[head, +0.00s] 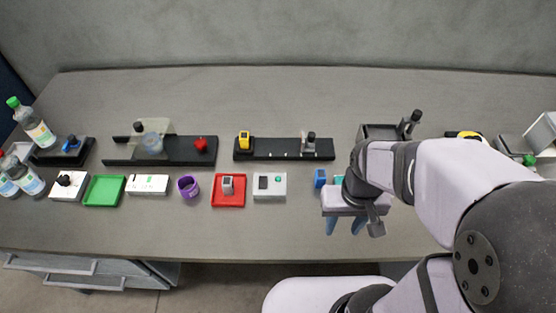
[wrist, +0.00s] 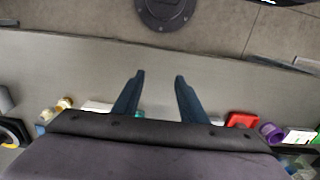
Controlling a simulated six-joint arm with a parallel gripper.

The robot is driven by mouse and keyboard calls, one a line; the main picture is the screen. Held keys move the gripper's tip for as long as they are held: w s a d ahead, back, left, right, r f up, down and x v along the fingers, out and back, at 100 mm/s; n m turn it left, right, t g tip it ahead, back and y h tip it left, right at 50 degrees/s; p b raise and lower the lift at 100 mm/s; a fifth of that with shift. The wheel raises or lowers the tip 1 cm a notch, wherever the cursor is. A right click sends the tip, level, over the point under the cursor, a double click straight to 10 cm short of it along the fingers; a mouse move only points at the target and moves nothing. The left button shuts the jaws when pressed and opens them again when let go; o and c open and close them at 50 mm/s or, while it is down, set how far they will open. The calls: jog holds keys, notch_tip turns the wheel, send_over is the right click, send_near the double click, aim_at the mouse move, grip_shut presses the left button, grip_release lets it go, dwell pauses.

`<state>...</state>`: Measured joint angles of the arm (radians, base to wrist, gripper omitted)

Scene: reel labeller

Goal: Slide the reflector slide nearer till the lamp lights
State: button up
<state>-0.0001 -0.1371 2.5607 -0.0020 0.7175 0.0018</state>
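A black rail (head: 280,156) lies on the table in the head view. A yellow sensor (head: 244,140) stands at its left end. A grey slide with a black knob (head: 309,140), which looks like the reflector slide, sits near its right end, with a gap between them. Several small pale marks show along the rail. I cannot make out a lit lamp on the sensor. My gripper (head: 344,228) is to the right of the rail, near the table's front edge. Its blue fingers, also in the wrist view (wrist: 157,80), are apart with nothing between them.
In front of the rail are a red tray (head: 228,204) with a small grey item, a white box with a green button (head: 270,186), and a purple cup (head: 188,187). A blue block (head: 320,178) stands beside my gripper. Another black rail (head: 160,161) lies left. The table's front strip is clear.

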jog(key=shift+c, duration=1.4)
jog(key=m+t+y+b, duration=0.3)
jog(key=m+y+b, duration=0.6)
jog(key=m, duration=1)
send_near(308, 140)
jog(key=s+a+f, duration=0.1)
jog(key=s, duration=0.2)
jog(key=s+a+f, duration=0.1)
jog(key=s, duration=0.3)
jog(key=s+a+f, duration=0.1)
jog(key=s+a, duration=0.1)
jog(key=s, duration=0.2)
jog(key=w+d+r+m+t+y+b, duration=0.1)
jog(key=w+d+m+t+y+b, duration=0.1)
jog(key=w+d+m+t, duration=0.55)
jog(key=shift+w+a+f+n+g+p, duration=0.3)
jog(key=shift+w+a+f+g, duration=0.2)
jog(key=shift+w+a, duration=0.55)
jog(key=shift+w+a+f+n+g+p, duration=0.3)
jog(key=shift+w+a+f+g, duration=0.25)
jog(key=shift+a, duration=0.8)
jog(key=shift+w+a+f+n+g+p, duration=0.35)
jog(key=shift+w+a, duration=0.55)
jog(key=shift+a, duration=0.3)
